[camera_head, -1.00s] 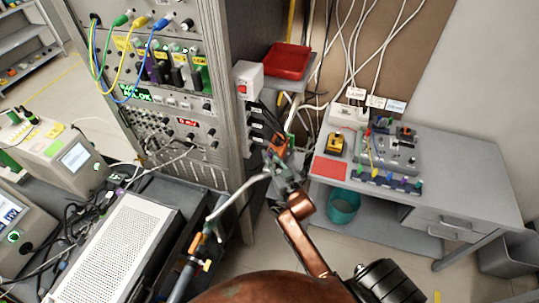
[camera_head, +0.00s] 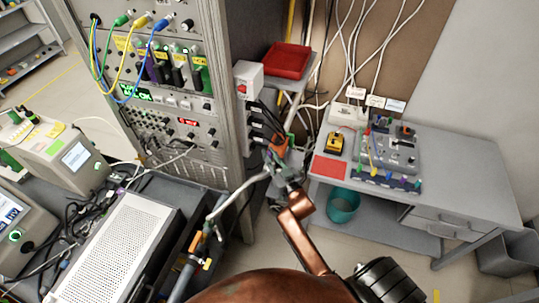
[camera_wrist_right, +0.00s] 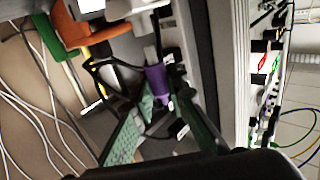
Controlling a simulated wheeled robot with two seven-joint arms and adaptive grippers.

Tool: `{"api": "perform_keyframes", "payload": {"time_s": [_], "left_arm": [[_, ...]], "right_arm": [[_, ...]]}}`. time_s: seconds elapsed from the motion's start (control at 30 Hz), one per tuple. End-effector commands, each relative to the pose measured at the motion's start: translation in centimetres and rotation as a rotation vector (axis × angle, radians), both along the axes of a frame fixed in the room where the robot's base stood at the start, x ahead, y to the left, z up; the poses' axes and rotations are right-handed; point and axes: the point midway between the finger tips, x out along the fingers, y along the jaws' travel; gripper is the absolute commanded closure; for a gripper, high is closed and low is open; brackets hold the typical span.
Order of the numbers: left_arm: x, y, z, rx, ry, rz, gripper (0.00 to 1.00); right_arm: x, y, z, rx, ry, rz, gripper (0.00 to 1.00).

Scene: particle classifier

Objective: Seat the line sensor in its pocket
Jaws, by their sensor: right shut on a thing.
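My right gripper (camera_head: 277,160) is in the middle of the head view, in front of the right side of the instrument rack. In the right wrist view its two green fingers (camera_wrist_right: 163,103) close on a small part with a purple collar and a pale upper end, which looks to be the line sensor (camera_wrist_right: 156,80). The part points away from the wrist, towards white and dark fittings. I cannot tell whether it touches them. No pocket can be made out clearly. My left gripper is not in view.
An orange pipe-like part (camera_wrist_right: 72,28) and loose cables are close by the right gripper. The tall rack (camera_head: 226,100) stands to its left. A grey bench (camera_head: 450,175) with a red mat (camera_head: 330,168) is to the right. A red tray (camera_head: 287,60) sits behind.

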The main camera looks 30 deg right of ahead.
Motion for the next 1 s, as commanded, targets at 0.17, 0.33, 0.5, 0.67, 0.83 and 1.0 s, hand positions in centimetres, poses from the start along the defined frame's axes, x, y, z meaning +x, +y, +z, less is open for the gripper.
{"api": "perform_keyframes", "payload": {"time_s": [0.17,0.33,0.5,0.67,0.83,1.0], "left_arm": [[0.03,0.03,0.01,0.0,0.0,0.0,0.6],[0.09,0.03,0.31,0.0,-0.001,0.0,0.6],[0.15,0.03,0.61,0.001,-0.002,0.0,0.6],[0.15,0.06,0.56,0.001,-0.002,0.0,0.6],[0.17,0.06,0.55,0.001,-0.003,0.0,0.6],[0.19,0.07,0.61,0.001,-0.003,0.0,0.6]], "right_arm": [[0.0,0.0,0.02,0.0,0.0,0.0,1.0],[0.0,0.0,0.09,0.0,0.0,0.0,1.0],[-0.01,0.0,0.09,0.0,-0.001,0.0,1.0],[-0.01,0.0,0.02,0.0,-0.001,0.0,1.0],[-0.01,0.0,0.01,0.0,-0.001,0.0,1.0],[-0.01,0.0,0.04,0.0,0.0,0.0,1.0]]}}
